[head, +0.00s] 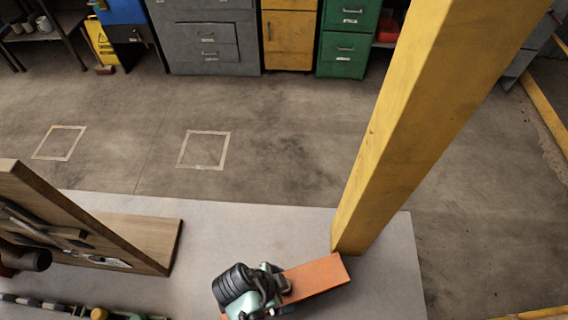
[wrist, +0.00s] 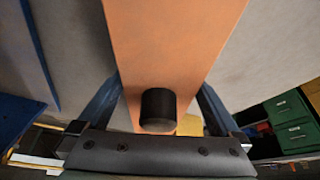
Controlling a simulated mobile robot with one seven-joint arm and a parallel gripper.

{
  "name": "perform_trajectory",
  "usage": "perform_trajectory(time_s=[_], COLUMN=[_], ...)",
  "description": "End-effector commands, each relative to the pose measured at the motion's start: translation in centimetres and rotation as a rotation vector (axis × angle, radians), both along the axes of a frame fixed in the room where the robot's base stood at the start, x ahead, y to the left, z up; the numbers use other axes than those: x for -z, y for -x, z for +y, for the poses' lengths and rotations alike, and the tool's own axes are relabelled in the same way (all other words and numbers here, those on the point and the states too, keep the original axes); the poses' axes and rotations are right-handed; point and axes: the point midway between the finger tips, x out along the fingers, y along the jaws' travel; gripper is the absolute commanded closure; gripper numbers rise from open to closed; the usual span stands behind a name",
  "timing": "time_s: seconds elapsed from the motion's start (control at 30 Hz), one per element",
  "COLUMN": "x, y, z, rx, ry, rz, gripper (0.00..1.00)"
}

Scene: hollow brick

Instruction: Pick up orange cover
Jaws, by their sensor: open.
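The orange cover (head: 317,275) is a flat, long slab on the grey table (head: 385,280) in the head view. A mint-green and black piece hides its left end, and I cannot tell whether that piece is part of my arm. In the wrist view the orange cover (wrist: 172,40) runs down the middle, between the fingers of my gripper (wrist: 160,92). My gripper is open, with one dark finger on each side of the cover. A black cylinder (wrist: 158,104) shows in front of the cover. I cannot tell whether the fingers touch the cover.
A thick yellow post (head: 425,110) rises at the cover's right end, very close to it. A wooden board with tools (head: 85,220) stands at left on the table. Grey, yellow and green cabinets (head: 345,45) line the back. The table's right end looks clear.

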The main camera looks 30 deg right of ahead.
Motion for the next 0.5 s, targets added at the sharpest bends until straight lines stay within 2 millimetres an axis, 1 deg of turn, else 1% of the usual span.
perform_trajectory(time_s=[0.1, 0.27, 0.3, 0.37, 0.5], x=[0.37, 0.37, 0.37, 0.36, 0.35], y=[0.02, 0.01, 0.01, 0.01, 0.01], z=[-0.15, -0.14, -0.14, -0.14, -0.13], rx=[0.000, 0.000, 0.000, 0.000, 0.000], ry=[0.000, 0.000, 0.000, 0.000, 0.000], rz=[0.000, -0.001, -0.001, -0.001, -0.001], gripper=[0.00, 0.00, 0.04, 0.14, 0.40])
